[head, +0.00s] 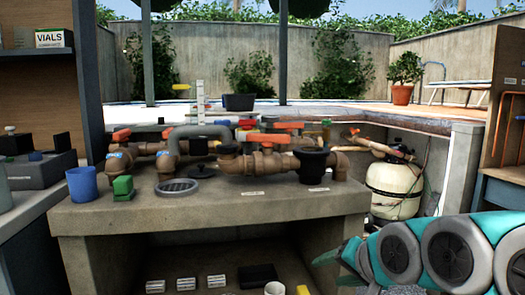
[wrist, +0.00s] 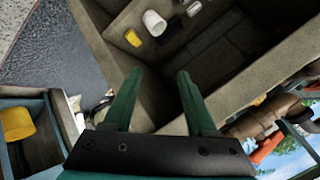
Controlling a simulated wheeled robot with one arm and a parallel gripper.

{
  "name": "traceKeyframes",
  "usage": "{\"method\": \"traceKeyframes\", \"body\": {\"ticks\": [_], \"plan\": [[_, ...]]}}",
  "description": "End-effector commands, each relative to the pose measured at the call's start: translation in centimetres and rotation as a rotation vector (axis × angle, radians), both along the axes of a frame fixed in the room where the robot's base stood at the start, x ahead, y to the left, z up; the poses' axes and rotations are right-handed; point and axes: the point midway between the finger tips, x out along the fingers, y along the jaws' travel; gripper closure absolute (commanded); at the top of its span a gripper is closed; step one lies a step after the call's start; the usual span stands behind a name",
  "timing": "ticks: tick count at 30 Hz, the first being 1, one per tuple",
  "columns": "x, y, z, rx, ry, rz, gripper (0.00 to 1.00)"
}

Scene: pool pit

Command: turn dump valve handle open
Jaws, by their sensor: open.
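Several orange-red valve handles sit on brown pipework (head: 255,165) on the concrete bench in the head view. One long handle (head: 268,138) lies across the middle pipes, and another handle (head: 121,135) is at the left end. The labels are too small to read, so I cannot tell which is the dump valve handle. My gripper (wrist: 157,72) is open and empty in the wrist view, its green fingers apart. In the head view my arm reaches in from the lower right, in front of the bench. An orange-red handle (wrist: 266,147) shows at the wrist view's lower right, clear of the fingers.
The concrete bench (head: 230,212) carries a blue cup (head: 82,184), a green block (head: 123,188) and a round grate (head: 177,187). Small items lie on the shelf below. A cream tank (head: 395,188) stands right of the bench. A yellow cup (wrist: 17,123) shows in the wrist view.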

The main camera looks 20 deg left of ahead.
Motion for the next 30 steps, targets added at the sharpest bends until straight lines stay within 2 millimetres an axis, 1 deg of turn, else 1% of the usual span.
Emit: {"method": "traceKeyframes", "body": {"ticks": [1, 2, 3, 6, 9, 12, 15, 17, 20, 30], "plan": [[1.7, 2.7, 3.4, 0.123, -0.030, -0.005, 0.43], [2.6, 4.0, 5.4, 0.200, -0.046, -0.014, 0.43], [3.9, 5.6, 8.1, 0.308, -0.064, -0.028, 0.43], [6.4, 8.5, 13.7, 0.549, -0.072, -0.058, 0.43], [8.3, 10.1, 17.7, 0.740, -0.060, -0.080, 0.43], [9.5, 10.7, 20.1, 0.866, -0.046, -0.095, 0.43], [10.2, 10.9, 21.4, 0.932, -0.039, -0.103, 0.43], [10.5, 11.1, 21.6, 0.946, -0.037, -0.105, 0.43], [11.0, 11.8, 21.6, 0.947, -0.034, -0.105, 0.43], [14.1, 15.5, 21.5, 0.942, -0.034, -0.105, 0.43]]}}
